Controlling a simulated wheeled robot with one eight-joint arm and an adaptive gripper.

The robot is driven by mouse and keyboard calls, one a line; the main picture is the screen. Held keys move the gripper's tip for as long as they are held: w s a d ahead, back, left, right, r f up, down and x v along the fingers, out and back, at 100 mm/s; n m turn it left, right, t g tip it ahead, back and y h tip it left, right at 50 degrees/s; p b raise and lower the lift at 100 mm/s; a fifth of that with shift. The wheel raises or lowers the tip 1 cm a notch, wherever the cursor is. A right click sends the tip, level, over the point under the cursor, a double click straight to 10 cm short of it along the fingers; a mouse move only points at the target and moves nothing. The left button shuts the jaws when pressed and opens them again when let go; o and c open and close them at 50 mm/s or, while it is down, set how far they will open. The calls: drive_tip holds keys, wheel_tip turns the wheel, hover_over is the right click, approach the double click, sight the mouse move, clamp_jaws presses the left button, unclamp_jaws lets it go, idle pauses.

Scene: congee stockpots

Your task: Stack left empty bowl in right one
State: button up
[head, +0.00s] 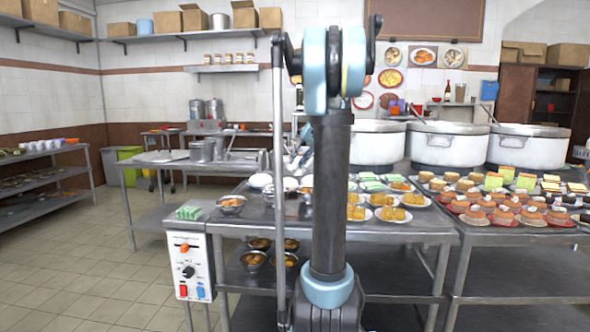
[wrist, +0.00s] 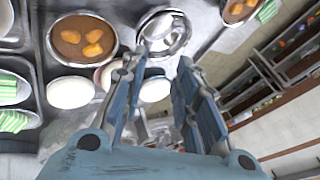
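In the wrist view a shiny metal bowl (wrist: 165,36) with no food visible lies just beyond my gripper's fingertips. Several rim-like edges show on it; I cannot tell whether it is one bowl or two. My gripper (wrist: 160,62) is open, its two blue fingers apart, with nothing clearly held between them. The left fingertip is close to the bowl's near rim; I cannot tell whether it touches.
A metal bowl of orange food (wrist: 83,40) sits left of the empty one, another (wrist: 236,10) at upper right. White rounded items (wrist: 70,92) lie near the fingers. Filled plates (head: 394,214) crowd the table's right; large stockpots (head: 447,146) stand behind. Floor at left is clear.

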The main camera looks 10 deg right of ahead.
drive_tip(key=s+a+f+g+h, duration=0.1)
drive_tip(key=s+a+f, duration=0.2)
drive_tip(key=s, duration=0.4)
drive_tip(key=s+a+f, duration=0.2)
drive_tip(key=s+f, duration=0.1)
drive_tip(key=s, duration=0.4)
drive_tip(key=s+a+f+g+h, duration=0.1)
drive_tip(key=s+a+f, duration=0.2)
drive_tip(key=s, duration=0.5)
drive_tip(key=s+f+n+h, duration=0.1)
drive_tip(key=s+f+h, duration=0.2)
drive_tip(key=s+f, duration=1.4)
drive_tip(key=shift+s+d+f, duration=0.3)
drive_tip(key=shift+s+f, duration=0.05)
drive_tip(key=shift+s, duration=0.9)
drive_tip(key=shift+w+f, duration=0.2)
drive_tip(key=shift+w, duration=0.35)
